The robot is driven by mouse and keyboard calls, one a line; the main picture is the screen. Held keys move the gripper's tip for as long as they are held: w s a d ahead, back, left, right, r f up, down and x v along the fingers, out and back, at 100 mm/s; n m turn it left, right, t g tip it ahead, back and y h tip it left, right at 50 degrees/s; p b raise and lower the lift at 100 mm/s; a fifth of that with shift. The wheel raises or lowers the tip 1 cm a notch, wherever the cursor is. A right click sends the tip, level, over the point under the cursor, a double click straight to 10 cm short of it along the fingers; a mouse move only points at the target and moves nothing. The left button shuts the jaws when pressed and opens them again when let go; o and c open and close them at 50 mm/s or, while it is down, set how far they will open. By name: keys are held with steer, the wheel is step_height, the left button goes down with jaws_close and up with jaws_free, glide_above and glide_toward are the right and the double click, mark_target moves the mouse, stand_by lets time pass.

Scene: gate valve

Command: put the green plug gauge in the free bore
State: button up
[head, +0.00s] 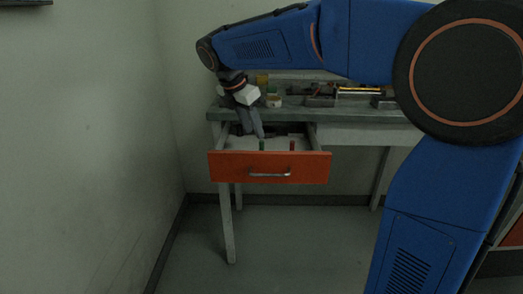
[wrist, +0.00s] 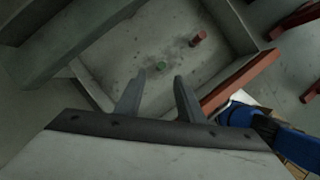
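The green plug gauge (head: 262,145) stands in the open drawer, just behind its orange front. It also shows as a small green top in the wrist view (wrist: 161,65), beyond the fingertips and roughly between them. A red plug (head: 292,146) stands to its right in the head view and lies farther up in the wrist view (wrist: 198,38). My gripper (wrist: 159,82) is open and empty, its two grey fingers apart. In the head view my gripper (head: 257,134) reaches down into the drawer, slightly left of the green plug gauge. I cannot make out a free bore.
The drawer's orange front (head: 230,167) has a metal handle (head: 270,173). Its side walls (wrist: 92,86) stand close around the gripper. The workbench top (head: 350,115) lies just behind and above, with several tools and small containers on it. A bare wall (head: 90,130) is at the left.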

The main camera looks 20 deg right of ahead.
mark_target(260, 142)
steer(key=shift+d+x, duration=0.15)
steer(key=shift+x, duration=1.55)
steer(key=shift+d+x, duration=0.1)
steer(key=shift+x, duration=1.55)
steer(key=shift+r, duration=0.1)
jaws_close()
